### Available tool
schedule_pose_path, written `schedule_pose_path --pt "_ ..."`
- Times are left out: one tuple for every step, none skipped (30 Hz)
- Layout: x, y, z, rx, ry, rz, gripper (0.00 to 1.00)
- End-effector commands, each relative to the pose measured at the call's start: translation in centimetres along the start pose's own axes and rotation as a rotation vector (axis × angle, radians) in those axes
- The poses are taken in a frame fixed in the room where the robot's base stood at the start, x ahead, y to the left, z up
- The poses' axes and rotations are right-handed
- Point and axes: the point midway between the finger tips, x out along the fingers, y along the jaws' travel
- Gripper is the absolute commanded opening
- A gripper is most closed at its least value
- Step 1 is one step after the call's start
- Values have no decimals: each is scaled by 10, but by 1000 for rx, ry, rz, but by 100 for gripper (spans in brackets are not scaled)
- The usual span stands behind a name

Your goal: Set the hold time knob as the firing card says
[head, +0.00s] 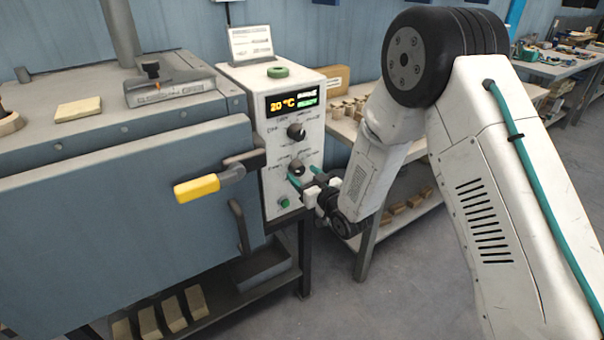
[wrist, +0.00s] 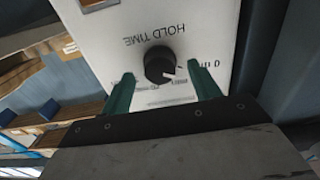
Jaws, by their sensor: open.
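The hold time knob (wrist: 159,64) is black and round, under an upside-down HOLD TIME label in the wrist view. Its white pointer mark points to the lower right there. My gripper (wrist: 160,70) is open, with a teal finger on each side of the knob and a gap to both. In the head view my gripper (head: 305,176) is at the lower knob (head: 297,167) of the white control box (head: 310,110). A white card (head: 250,41) stands on top of that box; its text is too small to read.
An upper knob (head: 296,131) and a display (head: 292,102) reading 20 °C are above my gripper; a green button (head: 284,203) is below. A yellow door handle (head: 197,188) juts out at the left. A shelf table (head: 345,128) stands behind my arm.

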Motion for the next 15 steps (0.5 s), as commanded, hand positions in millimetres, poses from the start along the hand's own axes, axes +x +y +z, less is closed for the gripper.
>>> schedule_pose_path --pt "6 0 0 0 1 -1 62" --pt "8 0 0 0 1 -1 62" --pt "12 0 0 0 1 0 62" --pt "13 0 0 0 1 0 62" --pt "14 0 0 0 0 0 62" --pt "15 0 0 0 -1 0 62" --pt "16 0 0 0 -1 0 62" --pt "16 0 0 0 -1 0 62" --pt "16 0 0 0 -1 0 62" --pt "16 0 0 0 -1 0 62" --pt "16 0 0 0 -1 0 62" --pt "16 0 0 0 -1 0 62" --pt "16 0 0 0 -1 0 62" --pt "16 0 0 0 -1 0 56" --pt "16 0 0 0 -1 0 45"
